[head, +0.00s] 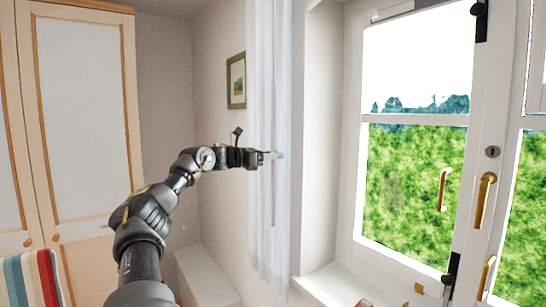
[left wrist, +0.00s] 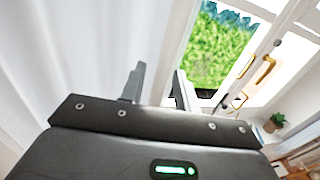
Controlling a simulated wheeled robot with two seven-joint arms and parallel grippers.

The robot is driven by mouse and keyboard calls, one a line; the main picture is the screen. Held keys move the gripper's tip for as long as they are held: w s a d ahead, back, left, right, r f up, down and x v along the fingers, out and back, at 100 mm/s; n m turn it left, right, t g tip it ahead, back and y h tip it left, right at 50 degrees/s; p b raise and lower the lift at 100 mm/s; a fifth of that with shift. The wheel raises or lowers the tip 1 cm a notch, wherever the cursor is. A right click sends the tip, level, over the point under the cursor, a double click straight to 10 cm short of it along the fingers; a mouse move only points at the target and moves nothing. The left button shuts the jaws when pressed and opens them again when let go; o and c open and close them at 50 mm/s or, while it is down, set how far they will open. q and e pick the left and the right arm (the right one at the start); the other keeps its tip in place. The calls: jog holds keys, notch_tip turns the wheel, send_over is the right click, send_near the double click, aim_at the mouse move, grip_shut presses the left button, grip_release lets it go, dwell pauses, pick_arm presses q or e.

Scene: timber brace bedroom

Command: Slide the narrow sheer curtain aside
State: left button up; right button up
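The narrow sheer curtain (head: 272,215) hangs as a gathered white strip at the left side of the window recess. It also fills the left part of the left wrist view (left wrist: 60,50). My left gripper (head: 276,156) reaches in from the left and overlaps the curtain at about mid-height. In the left wrist view its two fingers (left wrist: 160,88) stand apart, with a pale surface behind the gap. I cannot tell whether the fingers touch the cloth. My right gripper is in neither view.
The white window (head: 365,180) with brass handles (head: 483,200) stands right of the curtain, above a white sill (head: 345,287). A framed picture (head: 236,80) hangs on the wall left of the curtain. A wardrobe (head: 85,120) and striped fabric (head: 33,280) are at the left.

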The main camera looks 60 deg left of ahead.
pick_arm(q)
jog(key=shift+f, duration=0.1)
jog(key=s+a+b, duration=0.1)
jog(key=s+b, duration=0.7)
jog(key=s, duration=0.2)
jog(key=shift+s, duration=0.4)
jog(key=shift+w, duration=0.15)
